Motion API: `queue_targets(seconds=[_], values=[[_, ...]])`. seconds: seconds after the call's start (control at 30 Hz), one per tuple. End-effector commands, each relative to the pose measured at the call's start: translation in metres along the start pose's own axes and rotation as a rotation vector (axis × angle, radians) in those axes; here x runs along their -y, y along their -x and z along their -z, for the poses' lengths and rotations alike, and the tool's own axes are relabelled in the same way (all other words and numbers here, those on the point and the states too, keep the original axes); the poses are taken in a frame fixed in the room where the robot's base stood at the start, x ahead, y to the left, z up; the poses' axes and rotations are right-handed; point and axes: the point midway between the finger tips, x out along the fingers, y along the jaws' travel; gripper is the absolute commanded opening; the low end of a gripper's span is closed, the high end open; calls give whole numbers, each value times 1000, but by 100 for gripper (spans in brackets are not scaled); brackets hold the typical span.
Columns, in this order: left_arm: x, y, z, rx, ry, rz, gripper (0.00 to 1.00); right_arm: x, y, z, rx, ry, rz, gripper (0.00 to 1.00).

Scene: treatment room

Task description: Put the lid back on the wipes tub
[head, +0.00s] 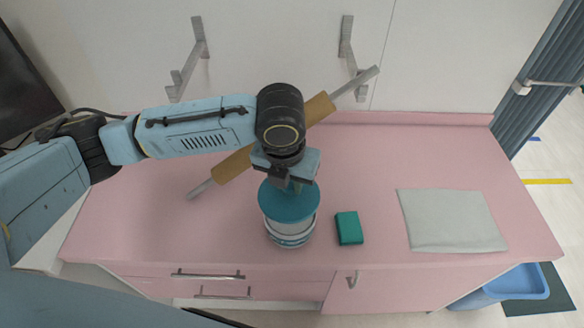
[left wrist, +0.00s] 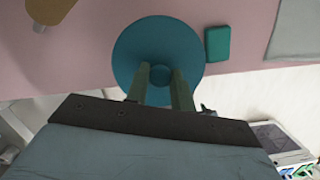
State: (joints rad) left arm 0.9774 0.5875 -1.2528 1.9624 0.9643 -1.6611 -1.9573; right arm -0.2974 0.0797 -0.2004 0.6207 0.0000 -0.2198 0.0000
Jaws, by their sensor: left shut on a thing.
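The teal round lid (head: 286,203) is in my left gripper (head: 290,186), which comes down on it from above. In the left wrist view the two fingers (left wrist: 160,84) are shut on the knob at the middle of the lid (left wrist: 158,45). The wipes tub (head: 290,235), white with bands, stands upright on the pink counter under the lid. The lid covers the tub's top in the head view. I cannot tell whether the lid touches the rim. My right gripper is in neither view.
A small green block (head: 349,228) lies just right of the tub on the pink counter (head: 375,170). A folded grey cloth (head: 451,220) lies further right. A brown roller with grey ends (head: 232,166) lies behind my arm. A blue bin (head: 508,285) stands on the floor at right.

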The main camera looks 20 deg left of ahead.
Motion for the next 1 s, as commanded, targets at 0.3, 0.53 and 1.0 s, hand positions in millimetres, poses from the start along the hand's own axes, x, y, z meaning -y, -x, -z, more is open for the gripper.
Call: queue_targets(seconds=[0.3,0.53,1.0], values=[[2,-8,2,0,-45,7,2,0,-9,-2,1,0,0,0],[1,-24,4,1,-44,6,2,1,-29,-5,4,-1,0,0],[1,-58,10,-2,-42,6,2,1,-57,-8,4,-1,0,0]])
